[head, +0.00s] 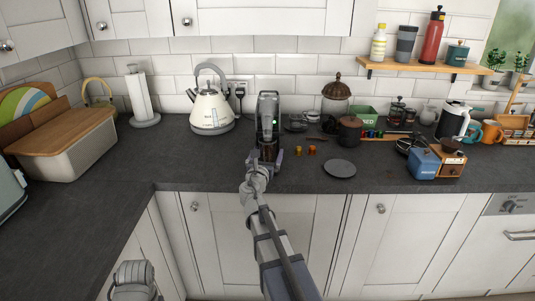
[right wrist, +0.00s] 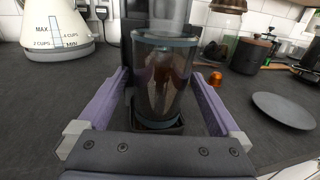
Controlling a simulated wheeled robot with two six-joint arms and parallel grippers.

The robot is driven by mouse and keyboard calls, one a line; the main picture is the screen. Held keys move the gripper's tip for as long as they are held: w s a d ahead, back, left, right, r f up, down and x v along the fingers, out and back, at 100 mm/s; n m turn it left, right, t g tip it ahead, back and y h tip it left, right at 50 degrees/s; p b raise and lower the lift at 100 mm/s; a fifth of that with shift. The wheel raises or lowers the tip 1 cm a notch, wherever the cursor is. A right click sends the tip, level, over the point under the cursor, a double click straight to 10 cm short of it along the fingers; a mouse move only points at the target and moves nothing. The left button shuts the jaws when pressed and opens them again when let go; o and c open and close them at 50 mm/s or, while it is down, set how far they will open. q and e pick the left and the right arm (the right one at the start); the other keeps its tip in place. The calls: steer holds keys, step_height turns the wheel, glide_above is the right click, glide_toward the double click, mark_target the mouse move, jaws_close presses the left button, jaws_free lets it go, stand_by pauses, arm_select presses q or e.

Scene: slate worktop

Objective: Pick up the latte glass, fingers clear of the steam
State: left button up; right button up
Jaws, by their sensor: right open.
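The latte glass (right wrist: 163,85) is a clear tumbler with brown liquid inside. It stands upright on the black drip tray (right wrist: 160,125) of the coffee machine (head: 268,108), below its spout. In the head view the glass (head: 268,152) is partly hidden by my right gripper (head: 265,165). In the right wrist view my right gripper (right wrist: 158,100) is open, with one finger on each side of the glass and a visible gap to it on both sides. No steam can be made out.
A cream kettle (head: 211,110) stands left of the machine. Further right are a lidded dark pot (head: 349,132) and a blue box (head: 423,165).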

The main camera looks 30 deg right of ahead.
steer(key=shift+w+d, duration=0.1)
steer(key=shift+w, duration=0.05)
steer(key=shift+c, duration=0.2)
jaws_close()
stand_by(0.5)
